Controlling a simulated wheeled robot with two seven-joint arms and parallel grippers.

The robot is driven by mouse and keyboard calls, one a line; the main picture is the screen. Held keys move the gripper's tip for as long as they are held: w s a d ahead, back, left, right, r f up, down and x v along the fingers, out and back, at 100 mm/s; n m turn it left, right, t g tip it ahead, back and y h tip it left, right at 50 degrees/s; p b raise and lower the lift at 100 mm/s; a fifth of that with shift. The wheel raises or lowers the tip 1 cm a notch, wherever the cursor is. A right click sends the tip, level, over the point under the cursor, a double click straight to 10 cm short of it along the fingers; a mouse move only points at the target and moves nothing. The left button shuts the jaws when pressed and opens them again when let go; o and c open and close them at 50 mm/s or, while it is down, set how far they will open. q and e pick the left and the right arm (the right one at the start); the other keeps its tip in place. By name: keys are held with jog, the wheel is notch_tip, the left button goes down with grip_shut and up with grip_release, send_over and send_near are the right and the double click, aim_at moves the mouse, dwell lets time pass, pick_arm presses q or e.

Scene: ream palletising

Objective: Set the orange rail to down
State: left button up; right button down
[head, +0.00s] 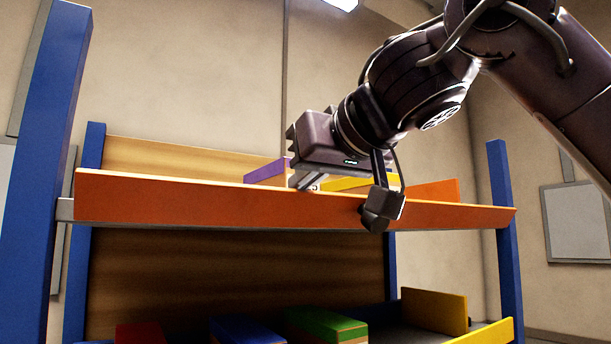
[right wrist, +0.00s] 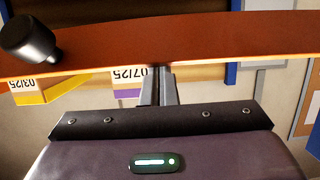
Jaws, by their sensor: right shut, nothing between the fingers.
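The orange rail (head: 230,202) runs along the front of the upper shelf in the head view. It stands upright as a long lip across the shelf front, and it also spans the top of the right wrist view (right wrist: 200,38). My right gripper (head: 308,184) is over the upper shelf at the rail's top edge, shut and empty. In the right wrist view its closed fingertips (right wrist: 160,70) are at the rail's edge; I cannot tell whether they touch it. My left gripper is not in view.
A purple-marked box (head: 266,171) and a yellow-marked box (head: 360,184) stand behind the rail. Blue posts (head: 508,240) flank the rack. Red (head: 140,333), blue and green (head: 325,325) items lie on the lower shelf, beside a yellow rail (head: 485,333). A dark knob-like part (right wrist: 28,38) shows in the wrist view.

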jog(key=shift+s+d, duration=0.15)
jog(key=f+t+y+b, duration=0.1)
jog(key=b, duration=0.4)
jog(key=s+d+f+t+y+b, duration=0.1)
jog(key=b, duration=0.4)
jog(key=s+f+t+b, duration=0.1)
jog(key=b, duration=0.4)
jog(key=shift+d+f+t+y, duration=0.1)
jog(key=shift+d+t+y, duration=0.05)
jog(key=shift+t+y, duration=0.2)
jog(key=f+t+b, duration=0.1)
jog(key=b, duration=0.1)
jog(key=t+y+b, duration=0.1)
jog(key=b, duration=0.2)
jog(key=f+t+y+b, duration=0.1)
jog(key=b, duration=0.1)
jog(key=shift+s+d+f, duration=0.35)
jog(key=shift+s+t+y+b, duration=0.15)
jog(key=shift+t+y+b, duration=0.15)
jog(key=shift+b, duration=0.25)
jog(key=shift+d+f+b, duration=0.15)
jog(key=shift+f+b, duration=0.4)
jog(key=shift+b, duration=0.15)
